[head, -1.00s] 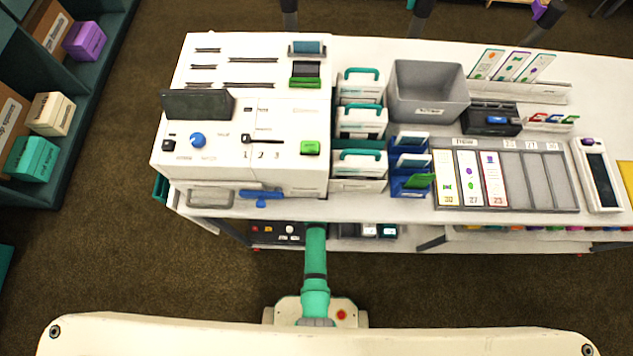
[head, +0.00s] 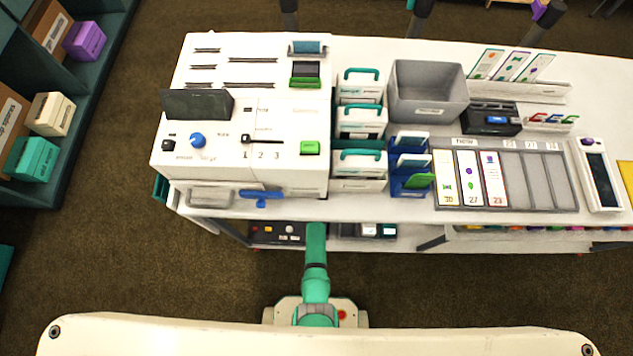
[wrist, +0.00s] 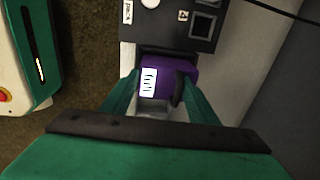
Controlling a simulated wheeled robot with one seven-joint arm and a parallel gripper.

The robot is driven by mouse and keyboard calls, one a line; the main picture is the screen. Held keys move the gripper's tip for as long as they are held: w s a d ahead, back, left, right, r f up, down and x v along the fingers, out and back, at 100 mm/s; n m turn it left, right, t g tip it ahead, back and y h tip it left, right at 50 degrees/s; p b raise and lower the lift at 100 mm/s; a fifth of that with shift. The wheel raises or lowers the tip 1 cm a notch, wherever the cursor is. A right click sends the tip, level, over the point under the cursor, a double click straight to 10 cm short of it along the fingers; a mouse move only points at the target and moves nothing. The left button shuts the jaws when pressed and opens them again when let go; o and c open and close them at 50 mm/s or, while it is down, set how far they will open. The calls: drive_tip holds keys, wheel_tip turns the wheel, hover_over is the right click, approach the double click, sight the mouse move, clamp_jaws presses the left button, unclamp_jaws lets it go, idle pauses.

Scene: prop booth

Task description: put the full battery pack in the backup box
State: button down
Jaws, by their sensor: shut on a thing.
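A purple battery pack (wrist: 178,74) with a white label marked with black bars sits between the fingers of my gripper (wrist: 154,88) in the wrist view. The gripper is shut on it. The pack's far side is at a dark recess in a unit with a black panel (wrist: 172,28); how deep it sits in there I cannot tell. In the head view my arm reaches under the table's front edge, so the gripper and pack are hidden there. I cannot tell which unit is the backup box.
On the low shelf under the table stand a black panel with buttons (head: 283,233) and a dark unit with pale inserts (head: 376,230). The white table (head: 350,208) covers them from above. A grey wall (wrist: 285,80) stands close on the right in the wrist view.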

drive_tip(key=shift+w+f, duration=0.15)
drive_tip(key=shift+f, duration=0.15)
drive_tip(key=shift+f, duration=0.35)
drive_tip(key=shift+w+f, duration=0.1)
drive_tip(key=shift+f, duration=0.1)
drive_tip(key=shift+w+f+g, duration=0.1)
drive_tip(key=shift+f+g, duration=0.2)
drive_tip(key=shift+f, duration=0.05)
drive_tip(key=shift+w+f, duration=0.1)
drive_tip(key=shift+f, duration=0.4)
drive_tip(key=c, duration=0.6)
unclamp_jaws()
